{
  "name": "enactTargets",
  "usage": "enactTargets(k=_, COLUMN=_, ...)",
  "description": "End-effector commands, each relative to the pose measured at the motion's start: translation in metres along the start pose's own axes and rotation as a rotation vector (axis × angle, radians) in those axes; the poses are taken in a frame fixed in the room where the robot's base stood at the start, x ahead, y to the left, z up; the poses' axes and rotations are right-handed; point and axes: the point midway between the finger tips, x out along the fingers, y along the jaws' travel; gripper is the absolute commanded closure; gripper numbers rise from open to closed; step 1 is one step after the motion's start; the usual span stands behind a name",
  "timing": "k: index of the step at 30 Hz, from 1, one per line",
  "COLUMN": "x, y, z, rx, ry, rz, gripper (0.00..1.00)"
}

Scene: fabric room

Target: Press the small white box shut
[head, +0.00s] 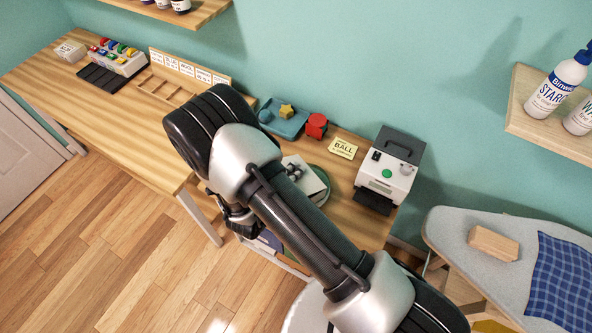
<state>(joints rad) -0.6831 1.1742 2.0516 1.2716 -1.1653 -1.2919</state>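A white box-like thing (311,181) sits by a round green piece (324,191) on the wooden table, right behind my arm. My arm hides much of it, and I cannot tell whether it has a lid or stands open. Grey knob-like parts show at its top left. Another small whitish box (70,51) lies at the far left end of the table, too small to read. My gripper (238,222) hangs below the arm's wrist near the table's front edge. It is mostly hidden and dark, and its fingers cannot be made out clearly.
A white-and-grey machine (389,172) with a green button stands at the table's right end. A blue tray (272,122), a red block (316,125) and a yellow sign (343,148) stand at the back. An ironing board (455,230) is at right. The table's left middle is bare.

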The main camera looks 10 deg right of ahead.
Motion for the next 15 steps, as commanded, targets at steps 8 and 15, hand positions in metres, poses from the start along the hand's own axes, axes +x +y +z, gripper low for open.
enactTargets(k=8, x=-0.0002, y=-0.0055, z=0.0002, rx=-0.023, ry=-0.001, rz=0.054, gripper=1.00)
enactTargets(k=15, x=-0.0005, y=-0.0046, z=-0.0001, rx=-0.026, ry=-0.001, rz=0.061, gripper=1.00)
